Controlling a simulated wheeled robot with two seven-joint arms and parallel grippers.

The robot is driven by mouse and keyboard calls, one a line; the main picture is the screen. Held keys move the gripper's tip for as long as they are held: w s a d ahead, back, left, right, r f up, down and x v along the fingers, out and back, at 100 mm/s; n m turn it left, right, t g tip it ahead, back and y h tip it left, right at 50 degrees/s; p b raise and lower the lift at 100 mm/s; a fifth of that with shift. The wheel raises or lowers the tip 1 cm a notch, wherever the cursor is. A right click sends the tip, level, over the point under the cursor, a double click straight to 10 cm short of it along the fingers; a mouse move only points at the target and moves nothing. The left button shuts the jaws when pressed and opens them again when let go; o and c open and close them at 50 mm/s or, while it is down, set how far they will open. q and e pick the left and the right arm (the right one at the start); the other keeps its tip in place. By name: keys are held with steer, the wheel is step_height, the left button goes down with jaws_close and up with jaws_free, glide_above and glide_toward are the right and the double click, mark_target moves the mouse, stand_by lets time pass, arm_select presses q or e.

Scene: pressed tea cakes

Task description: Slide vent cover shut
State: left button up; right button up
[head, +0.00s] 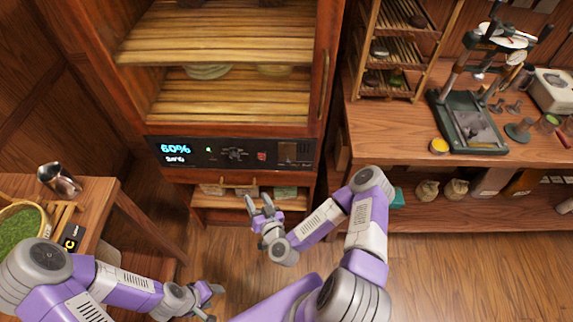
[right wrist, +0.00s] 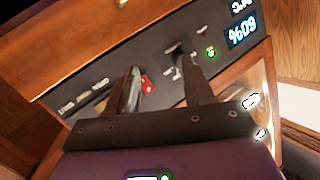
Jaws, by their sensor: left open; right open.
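The dark control panel (head: 230,153) runs across the front of the wooden cabinet. The vent (head: 294,152), a small slatted patch, sits at its right end beside a red switch (head: 262,156). In the right wrist view the panel appears turned over, with the vent area (right wrist: 88,103) at left and the red switch (right wrist: 147,83) near one finger. How far the cover is shut is too small to tell. My right gripper (head: 261,204) is open and empty, below and in front of the panel. My left gripper (head: 214,302) is open and empty, low over the floor.
Cabinet shelves (head: 215,100) are above the panel, and a low shelf (head: 245,201) with small packets is below it. A side table (head: 100,195) with a metal jug (head: 58,180) stands left. A workbench (head: 390,140) with a press (head: 470,120) stands right.

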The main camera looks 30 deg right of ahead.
mark_target(287, 165)
steer(key=s+d+r+m+h, duration=0.1)
steer(key=d+r+m+h, duration=0.35)
steer(key=d+h, duration=0.45)
steer(key=shift+g+y, duration=0.3)
steer(key=x, duration=0.4)
steer(key=d+b+x, duration=0.1)
steer(key=x, duration=0.1)
steer(key=shift+s+f, duration=0.25)
steer(key=shift+w+d+r, duration=0.1)
steer(key=shift+w+d, duration=0.2)
steer(key=shift+w, duration=0.3)
jaws_close()
